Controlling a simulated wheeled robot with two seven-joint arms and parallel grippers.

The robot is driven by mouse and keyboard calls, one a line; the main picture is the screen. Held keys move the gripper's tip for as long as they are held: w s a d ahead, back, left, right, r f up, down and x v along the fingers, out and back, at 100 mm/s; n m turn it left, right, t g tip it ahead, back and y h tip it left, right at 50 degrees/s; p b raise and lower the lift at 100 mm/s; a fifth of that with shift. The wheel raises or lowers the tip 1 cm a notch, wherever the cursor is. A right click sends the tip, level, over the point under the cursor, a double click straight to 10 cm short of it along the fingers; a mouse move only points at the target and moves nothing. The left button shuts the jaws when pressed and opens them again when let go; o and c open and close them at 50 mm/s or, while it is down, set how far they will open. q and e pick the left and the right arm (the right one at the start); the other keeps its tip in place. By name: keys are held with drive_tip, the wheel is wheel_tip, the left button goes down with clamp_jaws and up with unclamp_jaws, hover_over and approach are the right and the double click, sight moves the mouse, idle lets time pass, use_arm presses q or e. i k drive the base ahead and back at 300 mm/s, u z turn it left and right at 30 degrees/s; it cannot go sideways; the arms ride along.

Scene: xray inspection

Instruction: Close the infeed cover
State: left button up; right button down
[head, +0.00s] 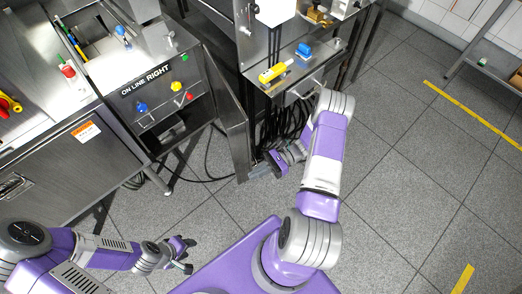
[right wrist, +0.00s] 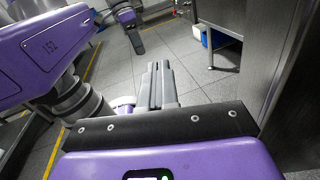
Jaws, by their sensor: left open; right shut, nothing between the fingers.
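A tall metal panel (head: 228,110) stands swung out from the machine, between the control box and the cabinet with the cables. It looks like the infeed cover, but I cannot be sure. My right gripper (head: 257,172) is shut and empty, low beside the panel's near lower edge; I cannot tell whether they touch. Its closed fingers (right wrist: 157,85) show in the right wrist view, with nothing between them. A metal surface (right wrist: 283,75) fills that view's right side. My left gripper (head: 187,254) is open and empty over the floor, well away from the panel.
The control box (head: 160,90) marked "ON LINE RIGHT" has coloured buttons and an open front. Black cables (head: 285,125) hang under the shelf (head: 295,72) holding a yellow and a blue item. A metal table (head: 490,60) stands far right. The tiled floor (head: 410,170) is clear.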

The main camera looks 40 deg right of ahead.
sight(233, 119)
drive_tip(key=u, duration=0.05)
drive_tip(key=k, duration=1.55)
drive_tip(key=z, duration=0.8)
drive_tip(key=i, duration=1.85)
drive_tip(key=u, duration=0.85)
